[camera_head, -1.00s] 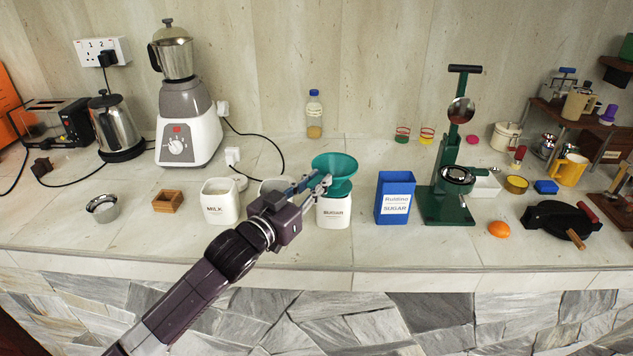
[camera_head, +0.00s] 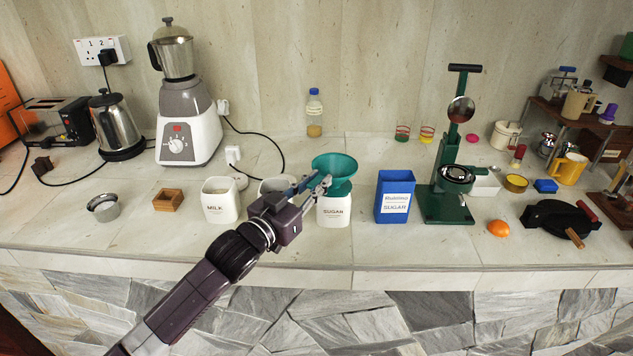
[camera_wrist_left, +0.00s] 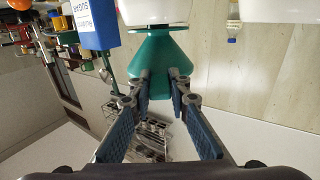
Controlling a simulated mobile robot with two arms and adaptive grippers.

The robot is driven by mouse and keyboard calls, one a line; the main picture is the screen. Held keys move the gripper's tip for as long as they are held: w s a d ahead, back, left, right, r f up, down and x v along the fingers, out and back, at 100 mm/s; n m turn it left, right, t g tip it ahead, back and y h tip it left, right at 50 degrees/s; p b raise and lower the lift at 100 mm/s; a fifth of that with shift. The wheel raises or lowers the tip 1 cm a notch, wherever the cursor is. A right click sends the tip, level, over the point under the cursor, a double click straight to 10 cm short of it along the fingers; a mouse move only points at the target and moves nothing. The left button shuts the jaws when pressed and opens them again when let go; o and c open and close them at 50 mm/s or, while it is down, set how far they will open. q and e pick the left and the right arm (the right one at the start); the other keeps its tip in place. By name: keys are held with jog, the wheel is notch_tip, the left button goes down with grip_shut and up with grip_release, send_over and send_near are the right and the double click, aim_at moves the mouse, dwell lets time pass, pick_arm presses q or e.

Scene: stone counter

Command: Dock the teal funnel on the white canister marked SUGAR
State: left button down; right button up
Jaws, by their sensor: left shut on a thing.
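The teal funnel (camera_head: 336,166) is upright, wide mouth up, directly over the white SUGAR canister (camera_head: 334,211). My left gripper (camera_head: 322,184) comes in from the left and is shut on the funnel's side. In the left wrist view, which looks inverted, the two fingers (camera_wrist_left: 160,80) press on the teal funnel (camera_wrist_left: 165,58), and a white canister (camera_wrist_left: 155,10) meets it at the top edge. The funnel's lower end is at the canister's mouth; the fingers partly hide the join, so I cannot tell whether it rests there. My right gripper is not in view.
A white MILK canister (camera_head: 220,203) and another white canister (camera_head: 274,186), partly behind my arm, stand to the left. A blue sugar box (camera_head: 394,198) stands close on the right, with a green press (camera_head: 446,205) beyond it. Counter in front is clear.

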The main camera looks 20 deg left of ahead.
pick_arm(q)
jog(key=shift+f, duration=0.35)
jog(key=c, duration=2.1)
grip_release()
jog(key=shift+s, duration=0.1)
jog(key=p+v, duration=0.3)
jog(key=v, duration=0.8)
